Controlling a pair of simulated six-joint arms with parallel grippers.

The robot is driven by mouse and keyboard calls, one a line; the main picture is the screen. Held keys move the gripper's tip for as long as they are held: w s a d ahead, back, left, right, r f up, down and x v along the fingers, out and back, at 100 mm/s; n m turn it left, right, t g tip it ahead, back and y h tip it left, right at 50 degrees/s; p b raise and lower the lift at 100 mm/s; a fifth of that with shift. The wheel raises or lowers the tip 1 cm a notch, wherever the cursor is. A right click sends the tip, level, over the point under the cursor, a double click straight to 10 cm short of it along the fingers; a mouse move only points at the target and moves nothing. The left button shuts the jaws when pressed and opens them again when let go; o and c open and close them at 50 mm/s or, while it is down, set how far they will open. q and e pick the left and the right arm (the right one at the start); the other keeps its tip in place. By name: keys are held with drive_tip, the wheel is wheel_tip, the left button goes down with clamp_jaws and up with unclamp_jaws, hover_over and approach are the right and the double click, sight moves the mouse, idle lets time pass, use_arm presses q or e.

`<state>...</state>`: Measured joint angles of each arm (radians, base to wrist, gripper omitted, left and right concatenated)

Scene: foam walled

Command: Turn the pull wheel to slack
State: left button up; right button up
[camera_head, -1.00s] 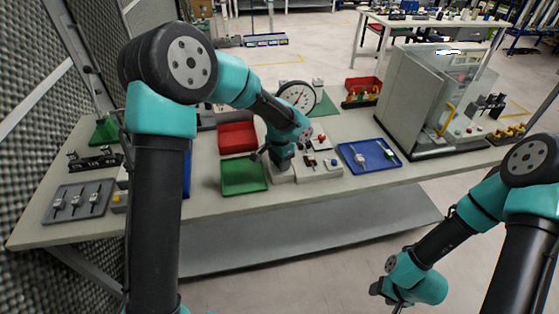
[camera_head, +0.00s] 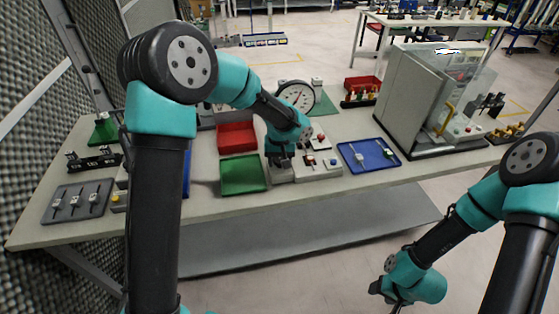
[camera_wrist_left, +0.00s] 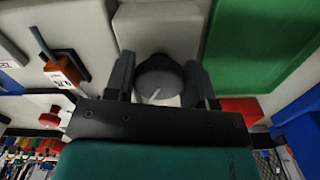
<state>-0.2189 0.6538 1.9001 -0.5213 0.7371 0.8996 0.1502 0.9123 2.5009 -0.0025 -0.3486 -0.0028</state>
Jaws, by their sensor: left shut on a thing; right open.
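The pull wheel (camera_wrist_left: 158,82) is a round dark grey knob with a white pointer line, on a light grey block. In the left wrist view it sits between the two fingers of my left gripper (camera_wrist_left: 162,92), which is shut on it. In the head view my left gripper (camera_head: 280,162) is down at the bench beside the green tray, and its own wrist hides the wheel. My right gripper (camera_head: 388,294) is open and empty, low in front of the bench; its fingertips are hard to make out.
A green tray (camera_head: 243,176) and a red tray (camera_head: 236,137) lie left of the wheel. A switch panel (camera_head: 318,168) and blue tray (camera_head: 369,155) lie to the right. A round dial gauge (camera_head: 297,96) stands behind. A clear-doored cabinet (camera_head: 403,95) is further right.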

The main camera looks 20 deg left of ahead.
sight(280, 159)
use_arm(q)
drive_tip(key=n, duration=0.5)
drive_tip(key=shift+d, duration=0.1)
idle(0.3)
drive_tip(key=o, duration=0.9)
wheel_tip(280, 159, up, 18)
drive_tip(key=shift+f, duration=0.25)
idle(0.4)
